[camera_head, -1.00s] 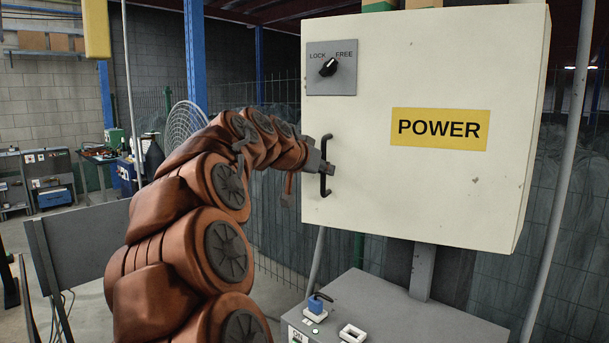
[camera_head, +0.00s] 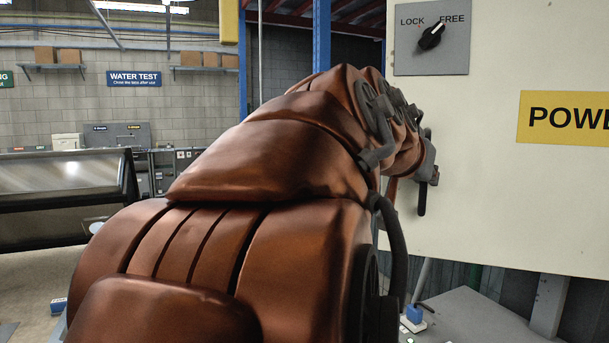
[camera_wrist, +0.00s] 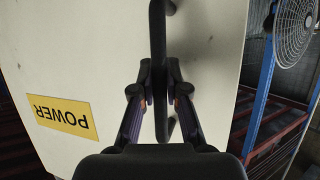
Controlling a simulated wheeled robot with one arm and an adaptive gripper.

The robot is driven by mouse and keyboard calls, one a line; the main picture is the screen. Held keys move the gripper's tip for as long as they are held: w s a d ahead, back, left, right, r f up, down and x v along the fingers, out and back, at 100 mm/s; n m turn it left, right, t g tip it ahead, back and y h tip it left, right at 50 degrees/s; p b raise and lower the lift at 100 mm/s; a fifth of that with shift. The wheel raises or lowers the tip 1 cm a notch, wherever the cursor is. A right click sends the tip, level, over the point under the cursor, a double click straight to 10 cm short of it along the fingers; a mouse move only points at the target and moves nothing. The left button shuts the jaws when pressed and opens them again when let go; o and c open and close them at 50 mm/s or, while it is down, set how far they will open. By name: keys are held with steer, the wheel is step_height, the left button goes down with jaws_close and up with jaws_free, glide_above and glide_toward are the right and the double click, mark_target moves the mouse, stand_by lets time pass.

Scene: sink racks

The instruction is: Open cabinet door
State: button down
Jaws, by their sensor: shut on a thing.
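The pale cabinet door (camera_head: 480,210) fills the right side of the head view. A yellow POWER label (camera_head: 565,118) is on it. A grey lock plate with a black knob (camera_head: 431,37) sits at its upper left, the knob pointing toward FREE. The dark bar handle (camera_head: 422,200) is at the door's left edge, partly hidden by my gripper (camera_head: 429,172). In the wrist view my gripper (camera_wrist: 159,88) has its two fingers on either side of the handle (camera_wrist: 158,30), shut on it. I see no gap at the door's edge.
A grey box top with a blue-and-white switch (camera_head: 414,316) stands below the cabinet. A blue post (camera_head: 321,45) rises behind my arm. A round wire fan guard (camera_wrist: 294,30) is beside the cabinet in the wrist view. A dark-framed panel (camera_head: 65,190) stands at left.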

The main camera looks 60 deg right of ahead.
mark_target(430, 113)
steer(key=shift+s+a+r, duration=0.2)
steer(key=shift+a, duration=0.45)
steer(key=c, duration=1.2)
jaws_free()
steer(key=shift+f, duration=0.1)
steer(key=shift+r, duration=5)
